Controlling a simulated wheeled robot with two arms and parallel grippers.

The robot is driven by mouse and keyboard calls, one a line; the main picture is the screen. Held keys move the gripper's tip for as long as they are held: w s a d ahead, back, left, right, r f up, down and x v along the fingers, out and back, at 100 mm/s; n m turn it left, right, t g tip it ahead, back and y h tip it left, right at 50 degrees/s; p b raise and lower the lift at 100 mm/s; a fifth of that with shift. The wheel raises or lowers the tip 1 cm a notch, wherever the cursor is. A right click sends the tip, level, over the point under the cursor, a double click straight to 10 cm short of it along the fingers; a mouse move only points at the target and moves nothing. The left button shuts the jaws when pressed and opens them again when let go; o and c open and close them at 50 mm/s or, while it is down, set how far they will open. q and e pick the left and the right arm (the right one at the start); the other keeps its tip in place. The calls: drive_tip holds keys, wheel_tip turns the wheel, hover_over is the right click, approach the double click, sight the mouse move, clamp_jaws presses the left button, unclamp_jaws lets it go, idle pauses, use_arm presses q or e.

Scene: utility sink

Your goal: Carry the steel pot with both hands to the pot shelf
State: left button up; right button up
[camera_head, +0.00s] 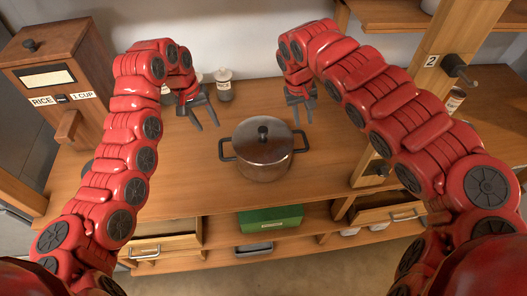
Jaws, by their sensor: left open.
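The steel pot (264,170) stands upright on the wooden counter, with its lid on and a dark knob on top. Its two dark side handles stick out to the left and right. My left gripper (207,123) is open and empty, above and left of the pot, apart from its left handle. My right gripper (302,118) is behind and right of the pot, apart from its right handle; its fingers look spread with nothing between them. I cannot tell which of the wooden shelves is the pot shelf.
A wooden rice dispenser (65,85) stands at the left. Small bottles (223,85) stand at the back. A wooden post (450,50) marked 2 rises at the right. Below the counter are a green box (270,219) and open drawers (165,243). Counter space beside the pot is clear.

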sight(220, 146)
use_arm(q)
drive_tip(key=d+f, duration=0.1)
drive_tip(key=f, duration=0.4)
drive_tip(key=d+f, duration=0.1)
drive_tip(key=f, duration=0.3)
drive_tip(key=d+f, duration=0.1)
drive_tip(key=f, duration=0.4)
drive_tip(key=shift+w+f, duration=0.1)
drive_tip(key=shift+f, duration=0.2)
use_arm(e)
drive_tip(key=d+f, duration=0.1)
drive_tip(key=f, duration=0.4)
drive_tip(key=d+f, duration=0.1)
drive_tip(key=f, duration=0.8)
drive_tip(key=shift+w+d+f, duration=0.1)
drive_tip(key=shift+d+f, duration=0.2)
drive_tip(key=shift+d, duration=0.1)
use_arm(q)
drive_tip(key=shift+d+f, duration=0.1)
drive_tip(key=shift+f, duration=0.4)
use_arm(e)
drive_tip(key=shift+d+f, duration=0.2)
drive_tip(key=shift+f, duration=0.3)
use_arm(q)
drive_tip(key=c, duration=0.6)
use_arm(e)
clamp_jaws()
use_arm(q)
clamp_jaws()
